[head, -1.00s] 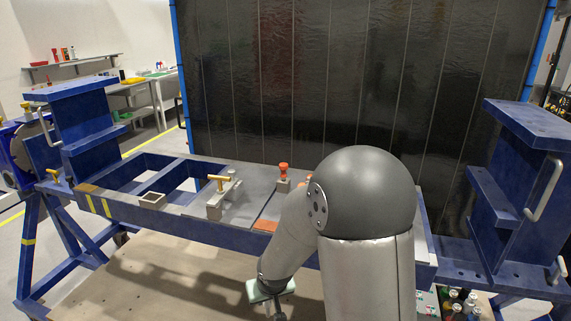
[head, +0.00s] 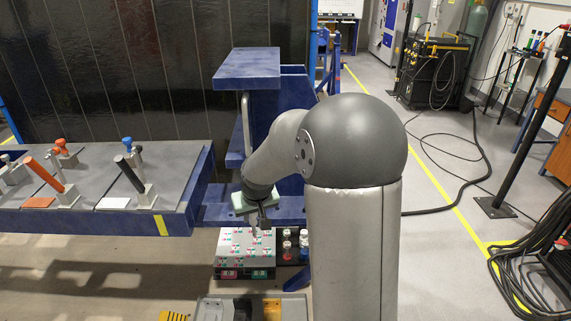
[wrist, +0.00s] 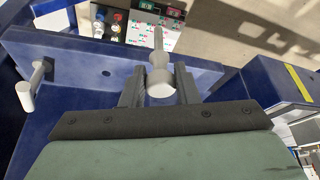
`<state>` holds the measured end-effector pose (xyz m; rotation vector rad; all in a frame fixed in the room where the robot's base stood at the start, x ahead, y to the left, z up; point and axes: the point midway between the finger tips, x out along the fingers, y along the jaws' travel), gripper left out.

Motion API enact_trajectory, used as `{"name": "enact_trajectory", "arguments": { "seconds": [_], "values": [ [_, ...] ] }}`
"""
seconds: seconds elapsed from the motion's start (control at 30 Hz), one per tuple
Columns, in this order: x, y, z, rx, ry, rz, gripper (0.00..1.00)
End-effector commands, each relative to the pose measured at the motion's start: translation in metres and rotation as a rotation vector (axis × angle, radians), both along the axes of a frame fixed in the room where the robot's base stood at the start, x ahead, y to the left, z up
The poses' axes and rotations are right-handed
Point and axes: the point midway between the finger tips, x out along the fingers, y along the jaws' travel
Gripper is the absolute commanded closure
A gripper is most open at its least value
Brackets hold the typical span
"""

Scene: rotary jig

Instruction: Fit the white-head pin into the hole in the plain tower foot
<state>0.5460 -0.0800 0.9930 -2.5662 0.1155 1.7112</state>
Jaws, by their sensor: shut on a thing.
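My gripper (wrist: 160,88) is shut on the white-head pin (wrist: 160,78). In the wrist view the pin's round pale head sits between the two dark fingers, and its grey shank points away from me. The blue tower foot (wrist: 75,55) lies beyond and below the fingers, with a dark round hole (wrist: 106,72) left of the pin; the pin is apart from that hole. In the head view my gripper (head: 262,216) is at the front edge of the foot (head: 292,205), with the pin (head: 254,233) showing small below it. The foot's hole is too small to tell there.
A grey peg or handle with a pale end (wrist: 27,92) stands at the foot's left in the wrist view. A light box with coloured marks (head: 232,245) and several bottles (head: 288,245) are below. The blue tower (head: 292,95) rises behind; the clamp table (head: 95,205) is at left.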

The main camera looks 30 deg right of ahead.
Motion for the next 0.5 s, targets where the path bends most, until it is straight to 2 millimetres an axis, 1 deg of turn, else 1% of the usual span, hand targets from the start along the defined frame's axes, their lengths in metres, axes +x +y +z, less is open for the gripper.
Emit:
{"name": "enact_trajectory", "arguments": {
  "seconds": [0.03, 0.1, 0.2, 0.3, 0.4, 0.43, 0.5],
  "values": [
    [0.01, -0.015, 0.026, -0.002, -0.011, -0.013, 0.95],
    [0.017, -0.032, 0.056, -0.003, -0.011, -0.017, 0.95],
    [0.022, -0.048, 0.089, -0.003, -0.007, -0.008, 0.95],
    [0.023, -0.059, 0.115, -0.003, -0.006, 0.002, 0.95],
    [0.024, -0.065, 0.136, -0.002, -0.004, 0.019, 0.95],
    [0.024, -0.068, 0.14, -0.002, -0.002, 0.019, 0.95],
    [0.033, -0.078, 0.131, 0.0, 0.005, -0.015, 0.95]
  ]
}}
